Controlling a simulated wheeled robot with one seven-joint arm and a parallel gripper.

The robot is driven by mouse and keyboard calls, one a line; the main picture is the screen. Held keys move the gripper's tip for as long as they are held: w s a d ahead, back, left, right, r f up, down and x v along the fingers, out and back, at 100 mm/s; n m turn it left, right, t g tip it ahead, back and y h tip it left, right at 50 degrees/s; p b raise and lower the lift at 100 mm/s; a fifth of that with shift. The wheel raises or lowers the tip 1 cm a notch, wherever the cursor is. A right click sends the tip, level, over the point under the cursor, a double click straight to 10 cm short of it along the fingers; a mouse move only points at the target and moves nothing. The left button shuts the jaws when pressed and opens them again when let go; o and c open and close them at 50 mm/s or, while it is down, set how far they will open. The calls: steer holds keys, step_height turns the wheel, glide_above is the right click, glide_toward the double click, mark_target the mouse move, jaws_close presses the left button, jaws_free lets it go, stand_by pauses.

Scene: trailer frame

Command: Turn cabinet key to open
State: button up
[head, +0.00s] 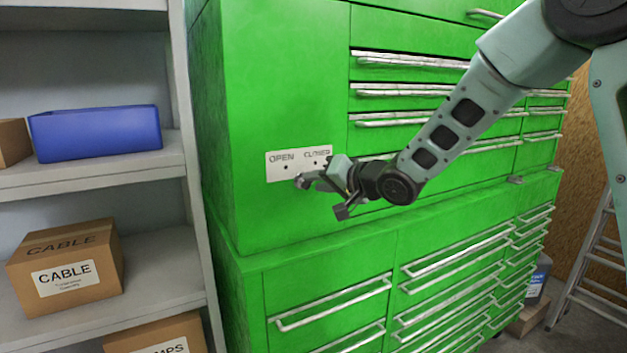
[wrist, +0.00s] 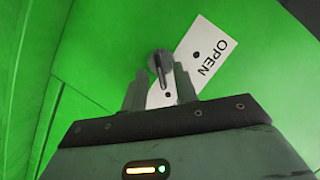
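The grey key (wrist: 160,64) sits at the green cabinet (head: 285,90), beside the white label plate (head: 284,168) marked OPEN and CLOSED. In the head view the key (head: 300,181) shows just below the plate, partly merging with my fingertips. In the wrist view my gripper (wrist: 160,88) is open, with one finger on each side of the key's lower part. Gaps show on both sides of the key. The plate (wrist: 203,55) looks tilted there, with a dark dot near OPEN and another between my fingers. The key's far end is hard to make out.
The cabinet has several drawers with metal handles (head: 330,303) below and right of the plate. A grey shelf (head: 150,178) at the left holds a blue bin (head: 95,133) and a cable box (head: 65,268). A ladder (head: 597,255) stands at the far right.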

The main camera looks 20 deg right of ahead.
steer(key=shift+x, duration=1.05)
jaws_close()
